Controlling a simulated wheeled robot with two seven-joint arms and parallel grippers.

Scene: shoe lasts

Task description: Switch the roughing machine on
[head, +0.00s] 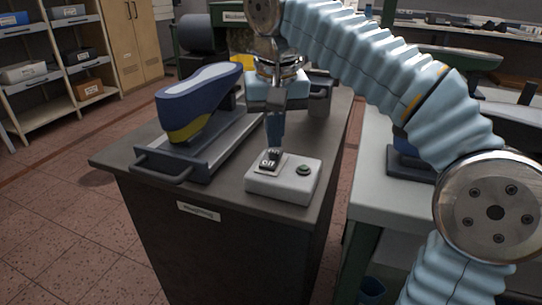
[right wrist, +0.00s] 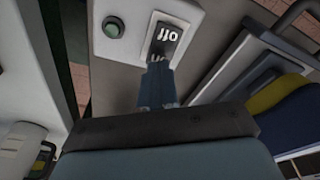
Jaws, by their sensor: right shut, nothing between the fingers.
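The roughing machine's light grey control box (head: 262,186) sits on the front right corner of a dark cabinet top (head: 225,190). It carries a dark rocker switch (head: 267,163) marked OFF and a round dark green button or lamp (head: 304,170). The switch (right wrist: 166,40) and the green round part (right wrist: 113,28) also show in the right wrist view. My right gripper (head: 275,146) is shut and empty, pointing down with its fingertips right at the switch's far edge. I cannot tell whether they touch it. My left gripper is out of view.
A blue and yellow shoe last (head: 195,102) rests on a metal carriage with a handle (head: 162,166), left of the box. A pale bench (head: 385,190) stands to the right across a narrow gap. Shelves (head: 60,60) stand at the back left.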

